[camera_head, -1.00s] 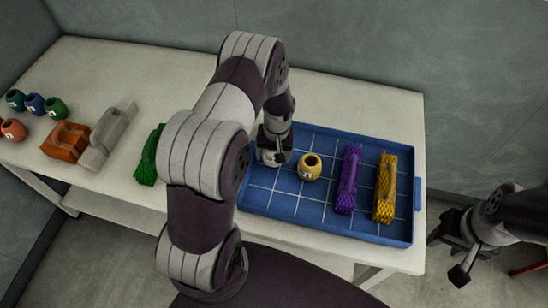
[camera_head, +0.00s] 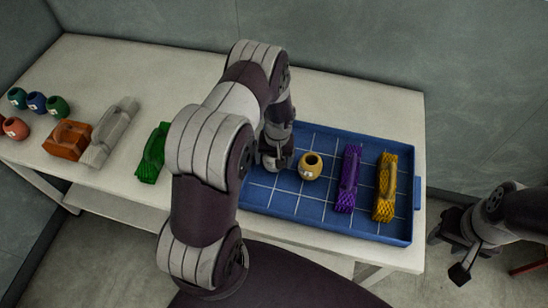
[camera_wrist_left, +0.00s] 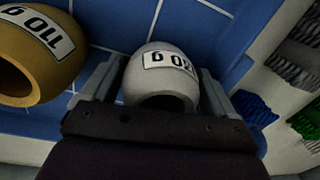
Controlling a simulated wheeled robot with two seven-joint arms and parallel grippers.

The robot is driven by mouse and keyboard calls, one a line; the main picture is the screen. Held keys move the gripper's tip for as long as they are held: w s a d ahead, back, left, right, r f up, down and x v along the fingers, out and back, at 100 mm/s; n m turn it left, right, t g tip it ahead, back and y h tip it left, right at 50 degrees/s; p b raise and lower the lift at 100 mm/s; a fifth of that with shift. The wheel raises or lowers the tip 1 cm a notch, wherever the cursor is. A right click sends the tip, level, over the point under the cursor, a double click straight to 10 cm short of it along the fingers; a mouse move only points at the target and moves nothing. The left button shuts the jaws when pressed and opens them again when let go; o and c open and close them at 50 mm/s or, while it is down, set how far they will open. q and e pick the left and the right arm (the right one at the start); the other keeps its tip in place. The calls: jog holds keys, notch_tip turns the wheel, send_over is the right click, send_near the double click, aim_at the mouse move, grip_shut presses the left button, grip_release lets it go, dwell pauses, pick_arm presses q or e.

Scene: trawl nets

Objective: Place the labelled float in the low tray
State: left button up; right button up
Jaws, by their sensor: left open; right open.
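A pale grey float (camera_wrist_left: 160,78) with a white printed label stands in the blue low tray (camera_head: 272,204). My left gripper (camera_wrist_left: 158,80) is open, with a finger on either side of this float; contact cannot be told. In the head view my left gripper (camera_head: 275,158) is over the tray's left part, and I cannot make out the grey float there. A yellow labelled float (camera_head: 311,166) stands just right of it in the tray and also shows in the left wrist view (camera_wrist_left: 35,52). My right gripper (camera_head: 448,254) is open and empty, off the table's right side.
A purple net bundle (camera_head: 348,179) and a yellow one (camera_head: 386,187) lie in the tray's right part. The table's back (camera_head: 345,100) is clear.

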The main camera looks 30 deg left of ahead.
pick_arm(q)
notch_tip(320, 180, up, 11)
jog(key=b, duration=0.2)
jog(key=s+d+r+m+t, duration=0.1)
jog(key=s+d+r+m, duration=0.1)
jog(key=s+d+r, duration=0.2)
jog(key=s+d+r+m, duration=0.3)
jog(key=s+r, duration=0.3)
jog(key=s, duration=0.3)
jog(key=shift+s+d+r+t+h+p, duration=0.2)
jog(key=shift+d+t+h+p, duration=0.15)
jog(key=shift+d, duration=0.35)
